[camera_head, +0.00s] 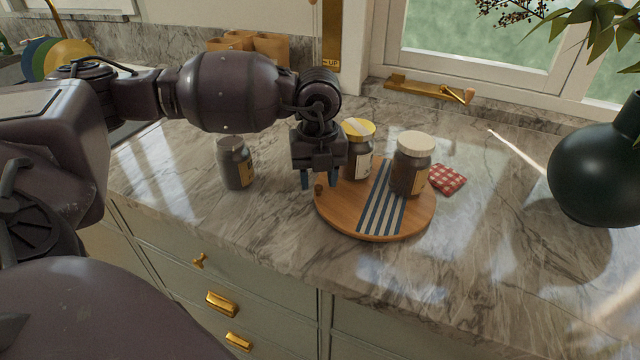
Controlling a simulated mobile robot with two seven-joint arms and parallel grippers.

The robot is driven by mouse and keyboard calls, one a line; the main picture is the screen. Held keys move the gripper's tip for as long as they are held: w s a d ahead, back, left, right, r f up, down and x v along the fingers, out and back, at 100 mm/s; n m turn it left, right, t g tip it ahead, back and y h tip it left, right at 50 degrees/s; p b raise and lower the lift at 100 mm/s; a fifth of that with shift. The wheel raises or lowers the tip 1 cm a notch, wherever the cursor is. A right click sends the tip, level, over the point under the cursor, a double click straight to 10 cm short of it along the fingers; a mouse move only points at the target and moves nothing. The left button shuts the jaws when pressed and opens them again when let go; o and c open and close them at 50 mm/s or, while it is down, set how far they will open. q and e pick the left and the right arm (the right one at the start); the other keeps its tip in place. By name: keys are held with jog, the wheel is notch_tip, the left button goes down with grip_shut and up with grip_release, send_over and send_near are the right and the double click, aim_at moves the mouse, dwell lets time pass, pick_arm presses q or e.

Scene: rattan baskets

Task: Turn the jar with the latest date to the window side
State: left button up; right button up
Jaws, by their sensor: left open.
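A jar with a white lid (410,166) stands upright on the right of a round wooden board (345,214). A jar with a yellow lid (359,150) stands behind it on the board, partly hidden by my left gripper. A third jar with a dark lid (235,163) stands on the counter left of the board. The jars have labels, but I cannot read any dates. My left gripper (319,181) is open, pointing down over the board's left edge, left of the yellow-lidded jar. I cannot tell whether it touches anything. My right gripper is not in view.
The window (480,40) is at the back right. A striped cloth (381,208) lies across the board, and a red checked cloth (447,179) lies right of it. A dark round vase (595,175) stands at the right. The front counter is clear.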

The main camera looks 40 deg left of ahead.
pick_arm(q)
jog(key=shift+f, duration=0.95)
grip_shut()
